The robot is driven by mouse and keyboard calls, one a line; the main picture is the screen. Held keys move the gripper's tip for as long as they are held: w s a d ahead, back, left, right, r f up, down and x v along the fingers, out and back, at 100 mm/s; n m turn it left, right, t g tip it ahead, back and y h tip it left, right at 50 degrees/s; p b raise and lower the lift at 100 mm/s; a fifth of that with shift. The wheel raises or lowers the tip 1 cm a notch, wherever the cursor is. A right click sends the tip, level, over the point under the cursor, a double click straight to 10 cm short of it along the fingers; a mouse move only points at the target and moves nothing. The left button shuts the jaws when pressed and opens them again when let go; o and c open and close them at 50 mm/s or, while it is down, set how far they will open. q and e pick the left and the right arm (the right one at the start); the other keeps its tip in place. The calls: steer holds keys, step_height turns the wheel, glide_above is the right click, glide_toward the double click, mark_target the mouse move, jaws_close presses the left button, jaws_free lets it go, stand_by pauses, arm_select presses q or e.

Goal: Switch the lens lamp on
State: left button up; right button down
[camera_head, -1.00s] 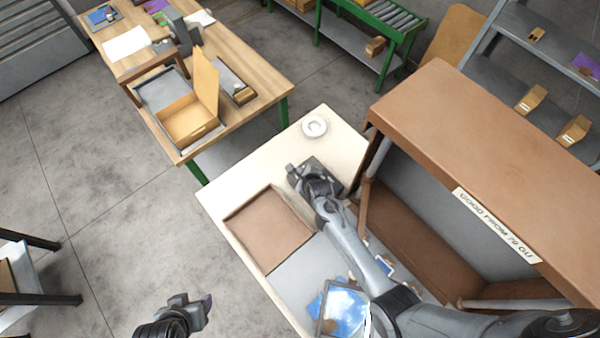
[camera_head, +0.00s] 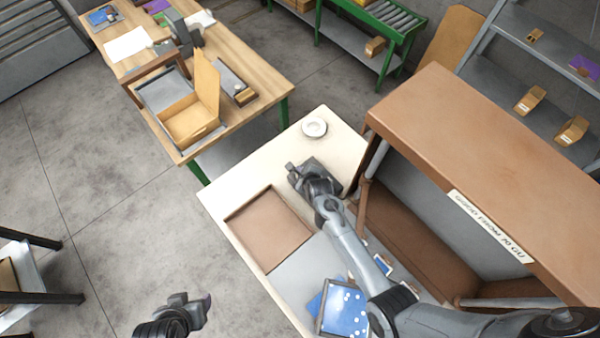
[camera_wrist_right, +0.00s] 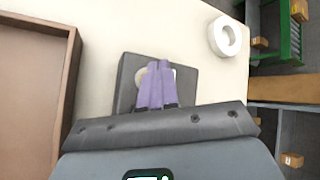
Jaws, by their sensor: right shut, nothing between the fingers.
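A dark grey box (camera_head: 318,168) stands on the cream bench top, and it also shows in the right wrist view (camera_wrist_right: 185,92). My right gripper (camera_wrist_right: 156,66) is shut and empty, its purple fingers over the box's top face. A pale round part (camera_wrist_right: 141,76) shows beside the fingertips, partly hidden by them; I cannot tell if they touch it. In the head view my right gripper (camera_head: 292,172) covers part of the box. I cannot tell which thing is the lens lamp. My left gripper (camera_head: 202,305) is low over the floor, away from the bench, its jaw opening unclear.
A white ring (camera_head: 314,127) lies beyond the box. A brown shallow tray (camera_head: 270,230) lies left of my right arm. A blue-screened panel (camera_head: 343,308) is at the bench front. A brown hood (camera_head: 480,150) rises on the right.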

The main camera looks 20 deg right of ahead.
step_height(320, 180, up, 6)
steer(key=p, duration=0.5)
stand_by(0.4)
steer(key=s+d+r+n+g, duration=0.1)
steer(key=s+r+n+g, duration=0.1)
steer(key=s+r+n, duration=0.3)
steer(key=s+d+r+n+g, duration=0.1)
steer(key=s+r+n, duration=0.5)
steer(key=s+n, duration=0.8)
steer(key=s+d+r+n+g, duration=0.2)
steer(key=s+r+n, duration=0.4)
steer(key=s+n, duration=0.3)
steer(key=shift+s+d+n+g, duration=0.3)
steer(key=shift+s+n, duration=0.1)
steer(key=shift+s, duration=0.8)
